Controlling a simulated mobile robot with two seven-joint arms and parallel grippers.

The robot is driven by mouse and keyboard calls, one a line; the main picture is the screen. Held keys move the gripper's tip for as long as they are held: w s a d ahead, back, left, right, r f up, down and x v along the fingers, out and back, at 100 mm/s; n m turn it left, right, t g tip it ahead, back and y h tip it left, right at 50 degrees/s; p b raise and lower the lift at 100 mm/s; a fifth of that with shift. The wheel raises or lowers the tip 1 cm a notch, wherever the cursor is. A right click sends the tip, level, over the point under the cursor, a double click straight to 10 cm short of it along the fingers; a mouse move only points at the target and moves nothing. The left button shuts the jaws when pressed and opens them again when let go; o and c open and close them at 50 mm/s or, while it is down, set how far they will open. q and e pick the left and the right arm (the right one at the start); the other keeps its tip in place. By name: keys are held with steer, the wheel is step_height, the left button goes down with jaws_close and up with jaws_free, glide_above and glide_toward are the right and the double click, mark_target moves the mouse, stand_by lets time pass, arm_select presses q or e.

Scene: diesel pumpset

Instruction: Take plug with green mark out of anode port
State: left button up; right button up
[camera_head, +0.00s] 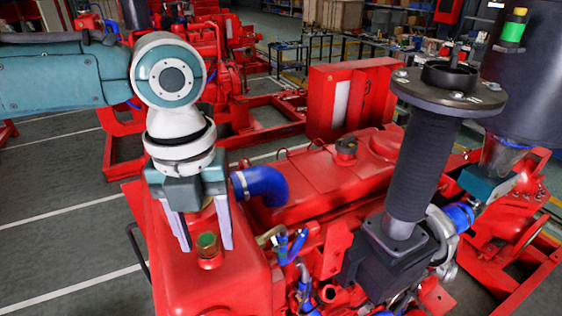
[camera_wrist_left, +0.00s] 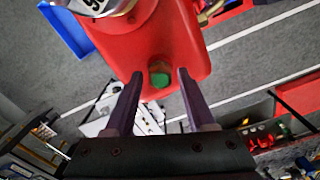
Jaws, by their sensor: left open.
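The plug with the green mark (camera_head: 207,242) sits upright on the red top of a tank-like housing (camera_head: 175,262) at the lower left of the head view. It also shows in the left wrist view (camera_wrist_left: 159,77) near the housing's rounded edge. My left gripper (camera_head: 207,247) is open and points down, with one finger on each side of the plug in the picture. In the left wrist view the fingertips (camera_wrist_left: 160,76) flank the plug with a visible gap on both sides. The port under the plug is hidden. My right gripper is not in view.
A blue hose elbow (camera_head: 262,185) and a brass-coloured valve (camera_head: 270,236) lie just right of the housing. A tall black pipe with a flange (camera_head: 424,150) rises from the engine. A red box (camera_head: 350,98) stands behind. Grey floor is open at left.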

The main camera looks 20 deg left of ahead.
arm_select(q)
steer(key=shift+m, duration=0.9)
steer(key=shift+c, duration=0.2)
jaws_close()
stand_by(0.4)
